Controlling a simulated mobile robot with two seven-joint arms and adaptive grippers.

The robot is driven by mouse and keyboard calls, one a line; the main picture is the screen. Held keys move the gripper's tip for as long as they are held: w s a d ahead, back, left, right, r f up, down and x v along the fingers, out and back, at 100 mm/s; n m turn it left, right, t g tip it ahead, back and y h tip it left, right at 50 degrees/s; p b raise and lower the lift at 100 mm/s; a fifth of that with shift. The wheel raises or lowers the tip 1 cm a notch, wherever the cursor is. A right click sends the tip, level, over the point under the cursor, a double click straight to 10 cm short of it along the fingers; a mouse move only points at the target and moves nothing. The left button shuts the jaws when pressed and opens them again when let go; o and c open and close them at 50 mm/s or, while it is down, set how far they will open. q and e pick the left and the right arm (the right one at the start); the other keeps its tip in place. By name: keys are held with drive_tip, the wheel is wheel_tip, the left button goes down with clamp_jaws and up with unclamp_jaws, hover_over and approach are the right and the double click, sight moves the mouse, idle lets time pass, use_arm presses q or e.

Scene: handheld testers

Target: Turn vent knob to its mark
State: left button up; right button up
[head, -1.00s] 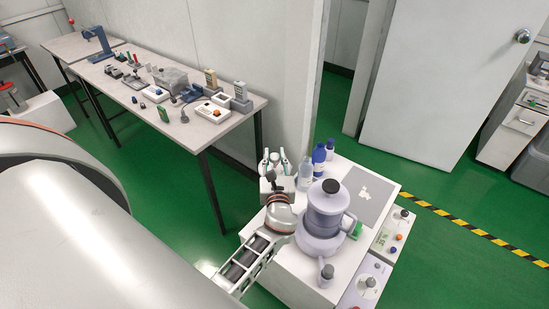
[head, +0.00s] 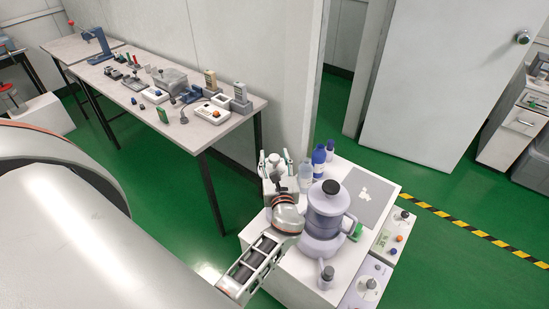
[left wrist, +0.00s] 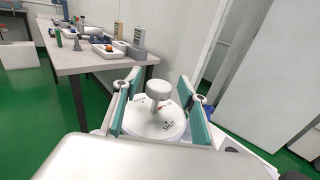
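The vent knob (left wrist: 158,89) is a pale knob on a short stem. It stands above a round white dial (left wrist: 150,128) with printed lettering and a small red mark. My left gripper (left wrist: 160,82) is open, with one teal-padded finger on each side of the knob and a visible gap to both. In the head view my left gripper (head: 275,160) is at the back left corner of a white cabinet (head: 300,278), and there the knob is mostly hidden. The dial's pointer setting is too small to read. My right gripper is not in view.
A large grey-lilac jug-like vessel (head: 325,215) stands close to the right of my left wrist. Blue bottles (head: 319,158) stand just beyond the gripper. Panels with knobs (head: 392,240) are at the right side. A long table (head: 230,125) with testers is at the back left.

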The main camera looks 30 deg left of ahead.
sight(275, 162)
use_arm(q)
drive_tip(key=shift+s, duration=0.15)
drive_tip(key=v, duration=0.7)
drive_tip(key=shift+d, duration=0.2)
drive_tip(key=shift+f, duration=0.1)
drive_tip(key=s+d+f+n+g+h, duration=0.1)
drive_tip(key=s+f+n+h, duration=0.35)
drive_tip(key=f, duration=0.25)
drive_tip(key=s+d+f+n+g+h, duration=0.1)
drive_tip(key=s+d+f+n+h, duration=0.15)
drive_tip(key=f+n, duration=0.35)
drive_tip(key=s+d+f+n+g+h, duration=0.1)
drive_tip(key=s+d+f+n+h, duration=0.1)
drive_tip(key=s+d+n+h, duration=0.5)
drive_tip(key=shift+s+d+n, duration=0.8)
drive_tip(key=shift+s+n, duration=1.55)
drive_tip(key=shift+n, duration=0.7)
